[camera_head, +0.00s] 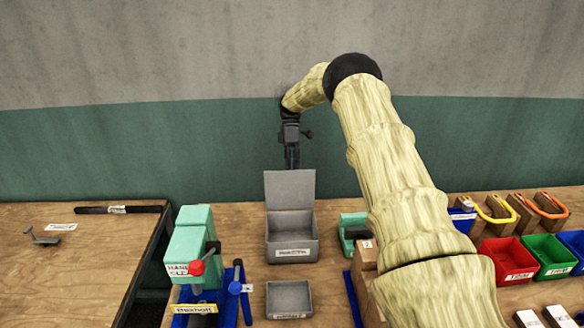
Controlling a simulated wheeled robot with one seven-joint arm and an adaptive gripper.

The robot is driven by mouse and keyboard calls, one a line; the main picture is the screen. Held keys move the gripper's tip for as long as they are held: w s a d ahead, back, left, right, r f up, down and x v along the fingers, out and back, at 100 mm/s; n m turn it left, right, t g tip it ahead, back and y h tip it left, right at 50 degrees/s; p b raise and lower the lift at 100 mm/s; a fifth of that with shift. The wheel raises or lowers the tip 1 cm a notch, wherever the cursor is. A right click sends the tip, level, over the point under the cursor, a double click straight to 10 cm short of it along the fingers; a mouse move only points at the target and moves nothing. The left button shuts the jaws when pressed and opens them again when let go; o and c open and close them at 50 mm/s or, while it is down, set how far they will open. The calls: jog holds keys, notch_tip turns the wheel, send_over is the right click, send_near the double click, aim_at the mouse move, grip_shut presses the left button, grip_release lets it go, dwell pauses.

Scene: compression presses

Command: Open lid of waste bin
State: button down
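A grey bin (291,254) with a white label on its front stands on the wooden bench, a little right of the picture's middle bottom. I take it for the waste bin; the label is too small to read. Its grey lid (290,189) stands upright at the back edge, so the bin is open and its inside shows. My gripper (291,166) points down just above or behind the lid's top edge, and its fingertips seem partly hidden by the lid. I cannot tell whether it touches the lid or whether its fingers are apart.
A smaller grey tray (289,300) sits in front of the bin. A mint-green press (191,250) with a red-knobbed handle stands left. Red (507,262) and green (547,257) boxes stand right. My arm covers the bench's right middle. A green wall (150,150) rises behind.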

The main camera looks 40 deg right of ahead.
jog(key=c, duration=1.7)
grip_release()
jog(key=shift+x, duration=1.1)
jog(key=shift+o, duration=0.9)
jog(key=shift+w+d+f, duration=0.1)
jog(key=shift+w+f, duration=0.05)
jog(key=shift+w, duration=0.15)
jog(key=shift+s+d+r, duration=0.1)
jog(key=shift+d+r, duration=0.1)
jog(key=shift+r, duration=0.3)
notch_tip(320, 180, up, 9)
jog(key=shift+w, duration=0.2)
jog(key=shift+d, duration=0.1)
